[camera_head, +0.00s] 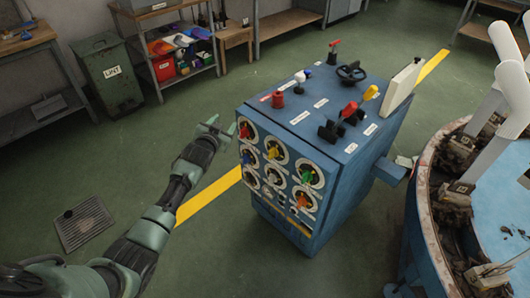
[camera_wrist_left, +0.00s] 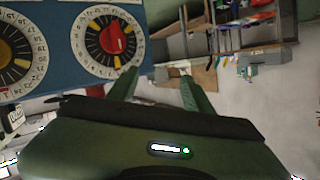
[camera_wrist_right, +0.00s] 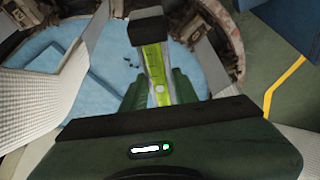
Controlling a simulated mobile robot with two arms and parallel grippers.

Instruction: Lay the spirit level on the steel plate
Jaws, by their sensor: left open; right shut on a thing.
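The spirit level (camera_wrist_right: 157,75), yellow-green with a dark end block, shows in the right wrist view. My right gripper (camera_wrist_right: 155,92) is shut on its near part, and it points away from the hand above the blue round machine. The right gripper and the level are outside the head view. My left gripper (camera_head: 215,126) is open and empty beside the blue cabinet's dial face; its spread fingers also show in the left wrist view (camera_wrist_left: 158,88). I cannot clearly make out the steel plate in any view.
The blue cabinet (camera_head: 345,165) with dials and levers stands in the middle. The round machine (camera_head: 425,205) with white upright forms is at the right. A shelf (camera_head: 180,50) with coloured items and a green bin (camera_head: 109,75) stand at the back.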

